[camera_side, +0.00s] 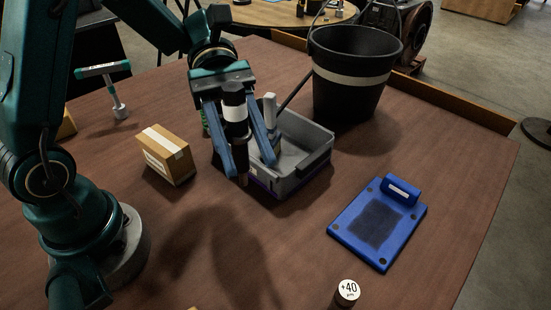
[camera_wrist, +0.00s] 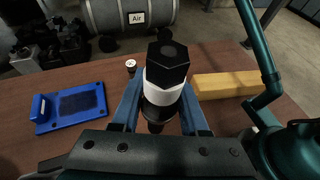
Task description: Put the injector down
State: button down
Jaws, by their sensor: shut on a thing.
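The injector (camera_side: 234,108) is a black, upright cylinder with a white band and a narrower lower end. My gripper (camera_side: 246,162) is shut on it, with one blue finger on each side. In the side view they are in front of the grey bin (camera_side: 318,170), and I cannot tell how far the injector's lower end is above the table. In the wrist view the injector (camera_wrist: 166,72) shows its hexagonal black top between the fingers of my gripper (camera_wrist: 160,115). A blue tray (camera_side: 338,225) with a dark pad lies to the right; it also shows in the wrist view (camera_wrist: 45,126).
A black bucket (camera_side: 350,98) stands behind the bin, which holds a pale upright part (camera_side: 270,112). A cardboard box (camera_side: 165,160) and a T-handled tool (camera_side: 118,100) are at left. A "+40" cap (camera_side: 347,292) is in front. The front middle table is clear.

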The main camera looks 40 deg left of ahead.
jog(key=s+a+f+m+g+y, duration=0.45)
jog(key=a+m+y, duration=0.2)
jog(key=a, duration=0.35)
jog(key=s+a+f+m+g+y, duration=0.4)
jog(key=s+a+m+y, duration=0.2)
jog(key=a+m, duration=0.3)
jog(key=w+a+r+m+t+y, duration=0.1)
jog(key=a+r+m+t+y, duration=0.25)
jog(key=a, duration=0.35)
jog(key=a+r+m+t+y, duration=0.25)
jog(key=a+m+y, duration=0.25)
jog(key=a, duration=0.3)
jog(key=w+a+r+m+t+y, duration=0.1)
jog(key=a+r+m+t+y, duration=0.25)
jog(key=a, duration=0.35)
jog(key=shift+m+y, duration=0.55)
jog(key=shift+w+d+f, duration=0.3)
jog(key=shift+w+f, duration=1.6)
jog(key=shift+w, duration=0.05)
jog(key=shift+w+d+f, duration=0.35)
jog(key=shift+w+f, duration=1.55)
jog(key=shift+w, duration=0.05)
jog(key=shift+w+d+f, duration=0.3)
jog(key=shift+w+f, duration=1.6)
jog(key=shift+w, duration=0.05)
jog(key=shift+t, duration=0.3)
